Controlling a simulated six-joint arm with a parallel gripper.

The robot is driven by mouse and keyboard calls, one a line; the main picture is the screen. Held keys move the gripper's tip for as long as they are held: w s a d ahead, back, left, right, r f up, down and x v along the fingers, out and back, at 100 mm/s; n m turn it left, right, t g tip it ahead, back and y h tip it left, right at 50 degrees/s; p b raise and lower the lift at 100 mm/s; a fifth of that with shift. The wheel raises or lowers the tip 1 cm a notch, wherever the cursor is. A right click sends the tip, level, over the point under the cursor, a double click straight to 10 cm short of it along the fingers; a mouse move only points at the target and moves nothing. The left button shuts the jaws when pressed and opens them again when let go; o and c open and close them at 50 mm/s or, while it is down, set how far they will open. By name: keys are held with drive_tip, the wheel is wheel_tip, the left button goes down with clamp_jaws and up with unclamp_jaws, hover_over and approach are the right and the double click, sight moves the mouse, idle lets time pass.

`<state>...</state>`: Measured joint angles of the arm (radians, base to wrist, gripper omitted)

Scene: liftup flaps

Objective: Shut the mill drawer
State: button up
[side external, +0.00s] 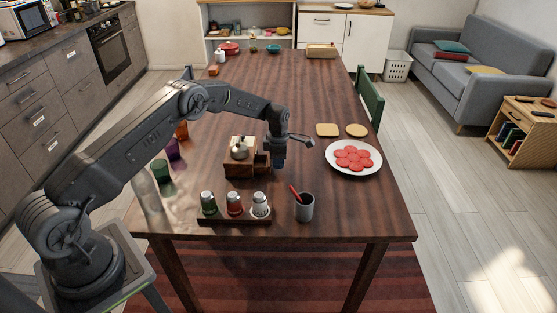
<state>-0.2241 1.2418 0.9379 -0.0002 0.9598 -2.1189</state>
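The mill (239,163) is a small wooden box with a metal dome on top. It stands on the table left of the picture's middle. Its drawer (262,160) appears to stick out from the right side, towards my gripper. My gripper (279,165) points down just right of the drawer, very close to it. I cannot tell whether they touch. The fingers are dark and small here, so whether they are open or shut is unclear.
In front of the mill stand a rack (234,220) with several shakers and a grey cup (304,208) with a red-handled utensil. A plate (353,171) of red slices lies to the right, with bread slices (327,130) behind. Coloured glasses (161,171) stand left. The table's far middle is clear.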

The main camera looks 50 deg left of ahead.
sight(262, 159)
clamp_jaws()
drive_tip(key=shift+s+a, duration=1.9)
drive_tip(key=shift+a, duration=0.1)
drive_tip(key=shift+o, duration=1.7)
unclamp_jaws()
wheel_tip(262, 159, up, 14)
